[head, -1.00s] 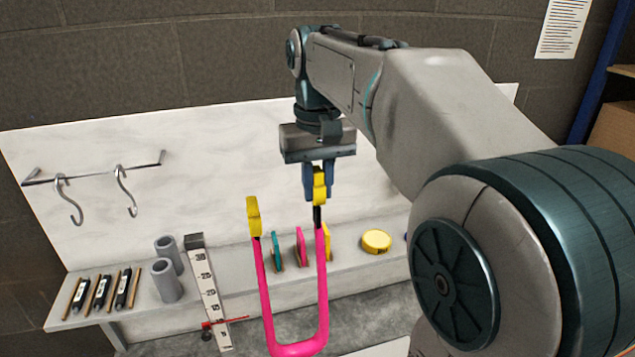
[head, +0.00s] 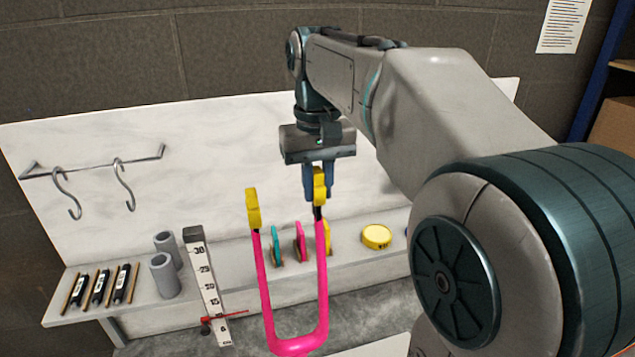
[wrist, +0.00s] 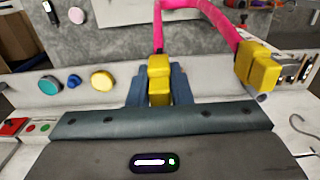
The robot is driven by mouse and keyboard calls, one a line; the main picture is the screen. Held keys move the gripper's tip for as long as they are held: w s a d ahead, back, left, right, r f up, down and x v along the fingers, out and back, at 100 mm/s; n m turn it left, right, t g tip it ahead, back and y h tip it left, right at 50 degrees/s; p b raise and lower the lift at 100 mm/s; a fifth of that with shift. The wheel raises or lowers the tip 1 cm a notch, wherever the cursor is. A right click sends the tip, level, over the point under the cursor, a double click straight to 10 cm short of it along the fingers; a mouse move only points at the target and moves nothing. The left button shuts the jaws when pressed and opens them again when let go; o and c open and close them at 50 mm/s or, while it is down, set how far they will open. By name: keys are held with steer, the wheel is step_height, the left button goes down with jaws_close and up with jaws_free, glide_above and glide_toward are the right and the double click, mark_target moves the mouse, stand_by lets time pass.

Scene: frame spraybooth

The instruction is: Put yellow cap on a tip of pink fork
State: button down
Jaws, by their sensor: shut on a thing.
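The pink fork (head: 266,295) is U-shaped and stands upright with two black-ended prongs. A yellow cap (head: 253,208) sits on its left tip, low over the black end. My gripper (head: 319,182) is shut on another yellow cap (head: 319,190), directly over the right prong. Its black tip (head: 318,212) shows below the held cap, with more black bare than on the left prong. The cap meets the tip in line; how deep it sits, I cannot tell. In the wrist view, the held cap (wrist: 159,72) is between the blue fingers, and the other cap (wrist: 258,65) is to the right.
Behind the fork, a shelf holds teal (head: 276,245) and pink (head: 300,243) discs and a round yellow tin (head: 376,236). Hooks (head: 122,185) hang from a wall rail.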

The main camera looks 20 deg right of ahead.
mark_target(318, 171)
steer(key=shift+f+b, duration=0.75)
steer(key=shift+f, duration=0.4)
steer(key=c, duration=1.2)
jaws_free()
steer(key=shift+c, duration=0.2)
steer(key=shift+r, duration=0.1)
step_height(318, 171, up, 13)
steer(key=shift+r+p, duration=0.2)
steer(key=shift+p, duration=0.25)
steer(key=s+f+t, duration=0.1)
steer(key=s+f, duration=0.3)
steer(key=f, duration=0.5)
steer(key=s+f+t, duration=0.1)
steer(key=s+f, duration=0.4)
steer(key=f, duration=0.4)
steer(key=s+f+t, duration=0.1)
steer(key=s+f, duration=0.4)
steer(key=f, duration=0.4)
steer(key=shift+t, duration=0.4)
